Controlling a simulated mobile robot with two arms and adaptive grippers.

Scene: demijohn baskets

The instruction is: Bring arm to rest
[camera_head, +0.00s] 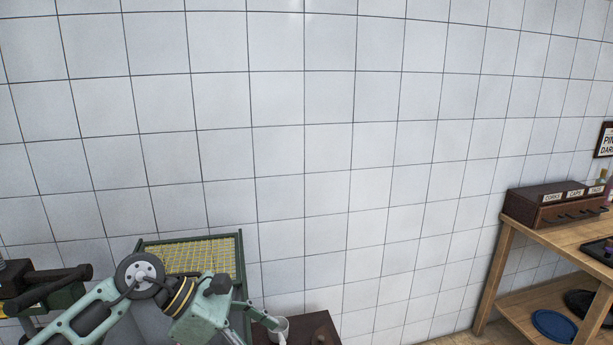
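My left arm comes in from the bottom left. Its pale green gripper (256,326) is low in the picture, left of the middle. Two finger parts show spread apart, and the lower one runs toward the bottom edge. A light grey cup (281,326) shows right by the upper fingertip; I cannot tell whether they touch. I see nothing clearly held between the fingers. My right gripper is not in view.
A green-framed rack with yellow mesh (196,256) stands behind my arm, and a dark brown surface (318,327) lies right of it. Dark equipment (40,284) is at far left. A wooden bench (545,232) with a labelled drawer box (556,206) stands at right. White tiled wall fills the back.

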